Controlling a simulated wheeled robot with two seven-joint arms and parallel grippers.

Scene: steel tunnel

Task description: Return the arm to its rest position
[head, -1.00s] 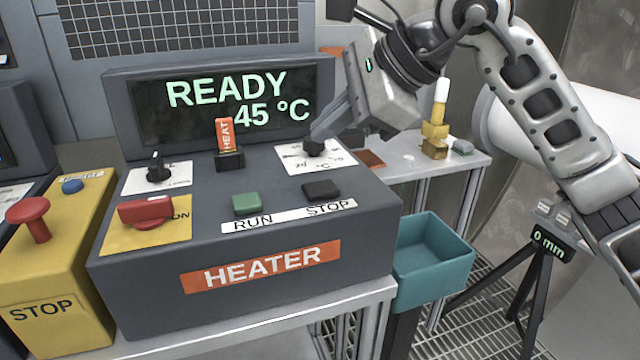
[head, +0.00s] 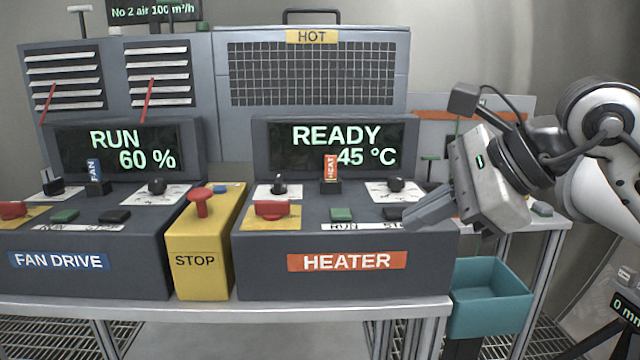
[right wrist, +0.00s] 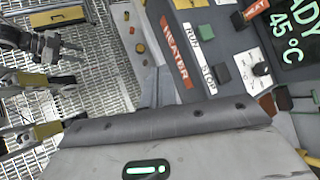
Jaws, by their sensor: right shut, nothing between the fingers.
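My right gripper (head: 418,216) is in the head view, coming in from the right. It is shut and empty, with its fingers pointing left and down. In the picture its fingertips overlap the right part of the heater box (head: 262,240), in front of the STOP label; I cannot tell the exact gap. In the right wrist view its fingers (right wrist: 150,88) show small beside the heater box (right wrist: 192,20). My left gripper is out of the head view. A dark jaw-like part (right wrist: 52,46) at the upper left of the right wrist view may be it, too small to judge.
The heater display (head: 336,146) reads READY 45 °C. The fan drive box (head: 60,285) shows RUN 60 %. A yellow stop box (head: 203,280) with a red button stands between them. A teal bin (head: 490,310) hangs below my right gripper. A side shelf (head: 535,222) is behind it.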

